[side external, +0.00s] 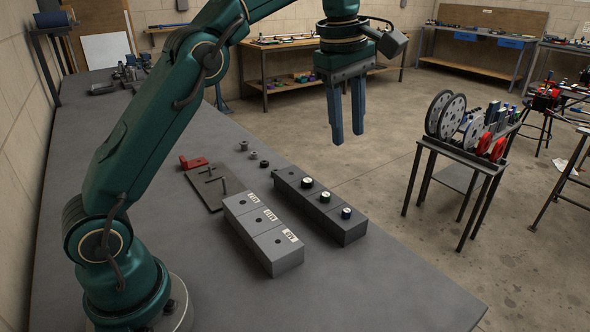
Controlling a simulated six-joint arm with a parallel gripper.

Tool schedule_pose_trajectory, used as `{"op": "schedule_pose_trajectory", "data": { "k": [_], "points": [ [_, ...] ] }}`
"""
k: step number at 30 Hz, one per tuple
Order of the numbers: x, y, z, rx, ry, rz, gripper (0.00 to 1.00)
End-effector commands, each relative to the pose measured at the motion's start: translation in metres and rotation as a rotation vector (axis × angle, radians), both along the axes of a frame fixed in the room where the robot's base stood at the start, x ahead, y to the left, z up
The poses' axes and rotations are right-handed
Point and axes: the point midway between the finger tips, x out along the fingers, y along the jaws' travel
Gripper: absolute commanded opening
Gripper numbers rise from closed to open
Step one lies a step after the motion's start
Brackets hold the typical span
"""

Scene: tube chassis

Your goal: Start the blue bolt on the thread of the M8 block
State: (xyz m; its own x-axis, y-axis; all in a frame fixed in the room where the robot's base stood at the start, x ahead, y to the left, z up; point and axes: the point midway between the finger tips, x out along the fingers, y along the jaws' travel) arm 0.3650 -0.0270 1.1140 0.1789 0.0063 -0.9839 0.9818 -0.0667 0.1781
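My gripper (347,138) hangs high at the upper middle, fingers pointing down, with a gap between them and nothing held. Below it on the bench, a dark holder block (287,180) carries three short upright pieces with pale tops and dark rims. They look like bolts, at the back (307,182), middle (325,196) and front (346,212). I cannot make out blue on any. Left of the holder is a row of light grey blocks (277,262) with dark holes and white labels. The front label (291,236) seems to read M8, but the print is small.
A brown plate (212,191) with dark pins and a red bracket (194,162) lie behind the grey blocks. Several small nuts (253,155) sit loose nearby. The bench front (370,290) is clear. A spool stand (462,143) stands apart at the right.

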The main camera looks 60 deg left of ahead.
Motion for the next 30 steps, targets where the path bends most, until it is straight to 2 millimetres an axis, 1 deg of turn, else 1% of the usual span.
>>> {"op": "schedule_pose_trajectory", "data": {
  "k": [1,6,9,12,15,23,29,30],
  "points": [
    [0.009,0.001,-0.015,-0.005,0.025,0.026,0.39],
    [0.027,0.005,-0.059,-0.011,0.087,0.064,0.39],
    [0.032,0.006,-0.082,-0.011,0.118,0.066,0.39],
    [0.031,0.007,-0.100,-0.012,0.158,0.066,0.39],
    [0.030,0.007,-0.108,-0.012,0.180,0.067,0.39],
    [0.031,0.007,-0.116,-0.013,0.183,0.066,0.39],
    [0.029,0.007,-0.128,-0.013,0.183,0.066,0.39],
    [0.029,0.007,-0.133,-0.013,0.184,0.066,0.39]
  ]
}}
